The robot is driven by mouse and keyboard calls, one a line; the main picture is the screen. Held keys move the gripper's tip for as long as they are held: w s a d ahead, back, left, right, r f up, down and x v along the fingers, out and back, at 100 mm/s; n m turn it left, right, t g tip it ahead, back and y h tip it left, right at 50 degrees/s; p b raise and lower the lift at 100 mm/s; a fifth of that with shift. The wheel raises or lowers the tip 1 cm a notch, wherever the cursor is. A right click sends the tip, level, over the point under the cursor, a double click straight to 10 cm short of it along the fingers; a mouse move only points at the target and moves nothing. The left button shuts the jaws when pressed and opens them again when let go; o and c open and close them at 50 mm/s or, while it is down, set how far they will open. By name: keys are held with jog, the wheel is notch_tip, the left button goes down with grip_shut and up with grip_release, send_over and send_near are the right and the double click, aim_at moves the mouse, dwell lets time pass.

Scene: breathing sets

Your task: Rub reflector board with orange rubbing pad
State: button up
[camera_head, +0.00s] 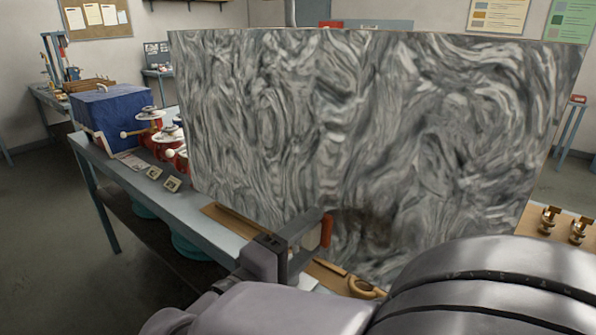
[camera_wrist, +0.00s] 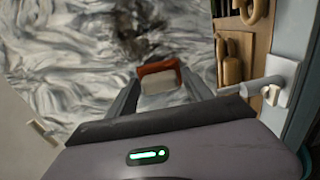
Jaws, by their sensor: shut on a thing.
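The reflector board (camera_head: 330,120) is a large upright panel with a grey and white swirled surface, standing on the bench. It fills much of the wrist view (camera_wrist: 60,60). A darker smudged patch (camera_head: 365,228) shows low on the board just right of the pad. My gripper (camera_head: 307,240) is at the board's lower middle, shut on the orange rubbing pad (camera_head: 327,231). In the wrist view the pad (camera_wrist: 157,68) shows an orange-red face and a pale body between the fingers. The pad is at the board's face; I cannot tell whether it touches.
The bench (camera_head: 215,220) has a blue box (camera_head: 105,115) and red devices with pale discs (camera_head: 150,125) on the left. A wooden tray with tools (camera_wrist: 235,55) lies along the board's foot. Brass fittings (camera_head: 548,220) stand at the right. Open floor lies in front left.

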jog(key=shift+x, duration=0.95)
dwell(0.5)
